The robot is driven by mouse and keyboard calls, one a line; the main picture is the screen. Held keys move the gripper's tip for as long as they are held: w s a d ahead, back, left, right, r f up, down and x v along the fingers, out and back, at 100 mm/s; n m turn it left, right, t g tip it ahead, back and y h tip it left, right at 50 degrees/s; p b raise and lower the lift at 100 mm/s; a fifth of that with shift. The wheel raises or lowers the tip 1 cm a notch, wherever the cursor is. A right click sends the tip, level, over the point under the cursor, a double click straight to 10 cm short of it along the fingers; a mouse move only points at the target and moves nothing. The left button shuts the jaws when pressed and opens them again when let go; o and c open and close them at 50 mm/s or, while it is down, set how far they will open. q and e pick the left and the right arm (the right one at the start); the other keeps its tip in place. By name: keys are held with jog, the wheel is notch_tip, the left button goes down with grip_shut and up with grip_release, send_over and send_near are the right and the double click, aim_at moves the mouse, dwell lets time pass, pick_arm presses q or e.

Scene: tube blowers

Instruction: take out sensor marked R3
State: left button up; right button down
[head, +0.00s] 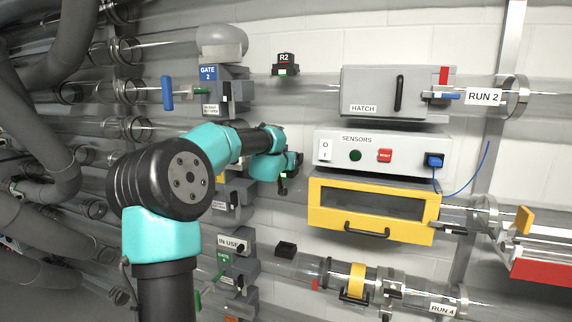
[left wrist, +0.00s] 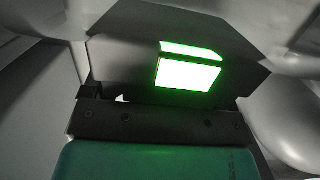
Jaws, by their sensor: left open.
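My left gripper (head: 284,180) reaches to the third tube line, left of the yellow drawer, and is open. In the left wrist view a dark sensor box (left wrist: 125,55) with a lit green lamp (left wrist: 188,70) fills the upper middle, very close to the gripper's dark bar (left wrist: 160,124). No R3 marking is readable. In the head view this box is mostly hidden behind my gripper. I cannot tell whether the jaws are around it or only near it. A sensor marked R2 (head: 285,62) sits on the tube line above. My right gripper is not in view.
The sensors panel (head: 400,145), with a switch and buttons, is right of the gripper. Below it is a yellow drawer (head: 372,225). The HATCH box (head: 375,95) is above. Gate boxes (head: 226,90) stand to the left, and a dark block (head: 286,249) sits below.

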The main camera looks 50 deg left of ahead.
pick_arm(q)
jog(key=shift+c, duration=0.4)
jog(key=c, duration=0.9)
jog(key=shift+s+a, duration=0.1)
jog(key=shift+c, duration=0.2)
